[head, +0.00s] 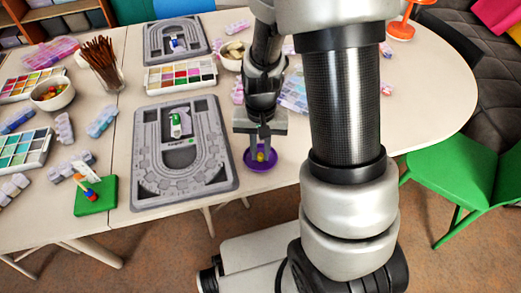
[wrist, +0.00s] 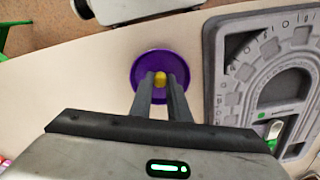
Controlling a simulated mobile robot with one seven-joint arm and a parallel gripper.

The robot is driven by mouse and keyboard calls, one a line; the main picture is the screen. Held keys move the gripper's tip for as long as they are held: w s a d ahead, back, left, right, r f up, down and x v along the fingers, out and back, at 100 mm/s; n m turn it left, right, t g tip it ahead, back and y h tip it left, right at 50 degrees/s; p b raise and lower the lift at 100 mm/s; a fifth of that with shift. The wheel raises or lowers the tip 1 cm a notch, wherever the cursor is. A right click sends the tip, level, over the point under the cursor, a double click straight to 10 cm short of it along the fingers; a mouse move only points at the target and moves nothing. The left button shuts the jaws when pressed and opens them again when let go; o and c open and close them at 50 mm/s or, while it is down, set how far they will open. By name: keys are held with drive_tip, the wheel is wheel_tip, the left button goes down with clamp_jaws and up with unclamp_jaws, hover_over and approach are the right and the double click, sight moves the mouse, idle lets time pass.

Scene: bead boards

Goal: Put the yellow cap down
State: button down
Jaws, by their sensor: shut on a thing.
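The yellow cap (wrist: 160,78) is between the fingertips of my gripper (wrist: 161,82) in the wrist view. My gripper is shut on it. The cap also shows as a small yellow spot in the head view (head: 261,157). A purple round dish (head: 252,165) lies right below the cap near the table's front edge; it also shows in the wrist view (wrist: 143,62). I cannot tell whether the cap touches the dish. The fingers hide part of the cap and dish.
A grey bead board (head: 225,165) lies left of the dish, with a small green and white item (head: 176,125) on it. A second board (head: 190,26) is farther back. A green chair (head: 465,185) is at the right.

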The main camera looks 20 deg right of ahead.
drive_tip(key=c, duration=1.7)
unclamp_jaws()
drive_tip(key=shift+o, duration=0.2)
wheel_tip(320, 180, up, 12)
drive_tip(key=r+p, duration=0.1)
drive_tip(key=p, duration=0.3)
wheel_tip(320, 180, up, 10)
drive_tip(key=n+t, duration=0.2)
drive_tip(key=t, duration=0.1)
hover_over(261, 155)
drive_tip(key=s, duration=0.4)
drive_tip(key=s+r+n+t, duration=0.2)
drive_tip(key=s+r, duration=0.5)
drive_tip(key=shift+s+t, duration=0.3)
